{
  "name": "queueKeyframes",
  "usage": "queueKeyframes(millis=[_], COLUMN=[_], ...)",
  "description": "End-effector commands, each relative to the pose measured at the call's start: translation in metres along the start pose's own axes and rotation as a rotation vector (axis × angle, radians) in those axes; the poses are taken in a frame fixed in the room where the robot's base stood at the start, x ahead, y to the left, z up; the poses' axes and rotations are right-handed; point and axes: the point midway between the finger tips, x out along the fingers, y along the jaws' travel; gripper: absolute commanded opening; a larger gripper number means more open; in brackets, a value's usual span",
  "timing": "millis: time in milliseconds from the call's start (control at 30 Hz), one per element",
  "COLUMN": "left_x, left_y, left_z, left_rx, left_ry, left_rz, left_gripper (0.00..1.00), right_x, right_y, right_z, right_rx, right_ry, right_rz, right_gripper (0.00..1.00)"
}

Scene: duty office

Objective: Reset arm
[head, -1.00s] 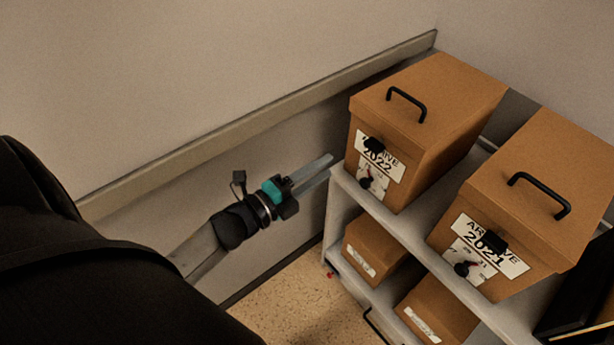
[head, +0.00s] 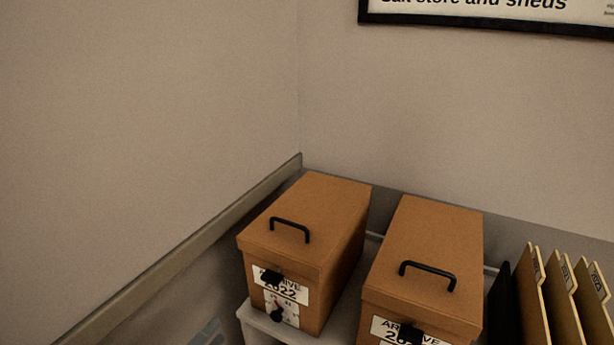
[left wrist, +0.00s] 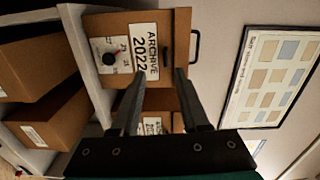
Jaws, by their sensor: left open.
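I cannot tell the exact gap between fingers and box. My right gripper is not in view.
A second brown archive box (head: 430,235) stands right of the first on the grey shelf (head: 258,325). Upright folders (head: 562,290) are further right. A framed poster (head: 480,12) hangs on the back wall. A rail (head: 190,250) runs along the left wall.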

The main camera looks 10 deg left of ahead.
Motion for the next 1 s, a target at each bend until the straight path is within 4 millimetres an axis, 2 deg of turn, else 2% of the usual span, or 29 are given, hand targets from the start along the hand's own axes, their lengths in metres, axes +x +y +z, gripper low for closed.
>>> queueKeyframes(millis=[67,167,267,400,467,500,600,700,800,900,1000], left_x=[-0.003,-0.012,-0.031,-0.074,-0.096,-0.113,-0.158,-0.204,-0.245,-0.272,-0.287], left_y=[0.026,0.079,0.145,0.236,0.271,0.293,0.343,0.379,0.401,0.412,0.416], left_z=[0.006,0.016,0.019,0.009,-0.002,-0.01,-0.036,-0.064,-0.088,-0.105,-0.114], left_rx=[-0.078,-0.243,-0.445,-0.712,-0.816,-0.881,-1.032,-1.147,-1.225,-1.267,-1.287], left_ry=[-0.044,-0.14,-0.269,-0.466,-0.554,-0.616,-0.78,-0.939,-1.077,-1.174,-1.228], left_rz=[0.049,0.149,0.276,0.457,0.535,0.587,0.717,0.834,0.925,0.985,1.016], left_gripper=[0.45,0.45,0.45,0.45,0.45,0.45,0.45,0.45,0.45,0.45,0.45], right_x=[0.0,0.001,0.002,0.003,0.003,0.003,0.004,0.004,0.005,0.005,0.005], right_y=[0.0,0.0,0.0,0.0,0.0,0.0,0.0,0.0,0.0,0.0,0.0], right_z=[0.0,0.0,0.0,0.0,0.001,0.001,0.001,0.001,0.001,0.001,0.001], right_rx=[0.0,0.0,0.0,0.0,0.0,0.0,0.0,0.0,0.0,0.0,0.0], right_ry=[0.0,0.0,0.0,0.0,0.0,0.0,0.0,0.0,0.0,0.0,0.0], right_rz=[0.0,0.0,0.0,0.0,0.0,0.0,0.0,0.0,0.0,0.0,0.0], right_gripper=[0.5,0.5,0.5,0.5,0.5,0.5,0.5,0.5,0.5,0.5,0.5])
